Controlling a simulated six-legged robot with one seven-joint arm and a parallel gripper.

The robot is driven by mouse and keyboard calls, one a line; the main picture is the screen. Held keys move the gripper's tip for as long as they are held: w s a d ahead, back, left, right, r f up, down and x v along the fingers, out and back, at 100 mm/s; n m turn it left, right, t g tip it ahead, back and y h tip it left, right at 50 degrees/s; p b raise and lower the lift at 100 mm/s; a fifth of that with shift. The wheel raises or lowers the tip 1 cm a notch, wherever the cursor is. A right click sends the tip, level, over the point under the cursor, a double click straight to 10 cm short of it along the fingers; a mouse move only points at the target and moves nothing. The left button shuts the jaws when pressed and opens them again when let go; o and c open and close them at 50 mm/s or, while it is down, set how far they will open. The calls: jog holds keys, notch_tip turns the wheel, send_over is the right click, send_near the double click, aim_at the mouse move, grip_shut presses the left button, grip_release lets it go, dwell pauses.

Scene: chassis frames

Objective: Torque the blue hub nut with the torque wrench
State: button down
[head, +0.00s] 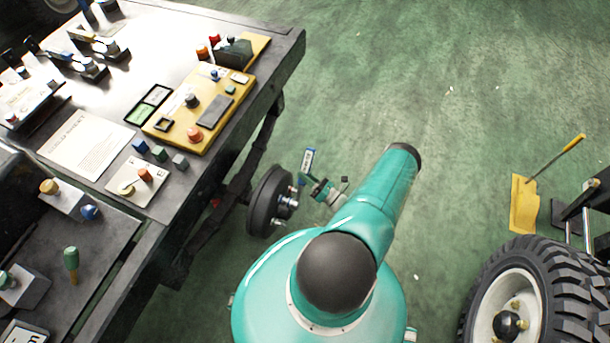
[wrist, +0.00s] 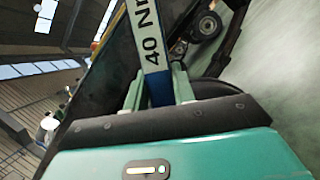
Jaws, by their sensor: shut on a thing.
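The torque wrench (head: 308,160) has a blue body and a white label, and it sticks up from my gripper (head: 319,187). In the wrist view its label, reading "40 N" before it is cut off, shows on the wrench (wrist: 151,38). My gripper (wrist: 158,88) is shut on it, with pale green fingers on both sides. A dark round hub (head: 263,203) with silvery studs on its face stands just left of my gripper. A small blue spot, perhaps the blue hub nut (head: 292,188), shows near its upper studs. I cannot tell whether the wrench touches it.
A workbench (head: 75,115) with a yellow board (head: 165,133), papers and small parts fills the left. A big tyre (head: 545,270) stands at lower right. A yellow-handled tool (head: 556,160) stands by a yellow piece (head: 523,205). Green floor between is mostly clear.

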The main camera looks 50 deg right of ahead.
jog(key=s, duration=0.1)
jog(key=s+d, duration=0.1)
jog(key=s, duration=0.2)
jog(key=shift+s+d, duration=0.35)
jog(key=shift+a, duration=0.15)
dwell(0.3)
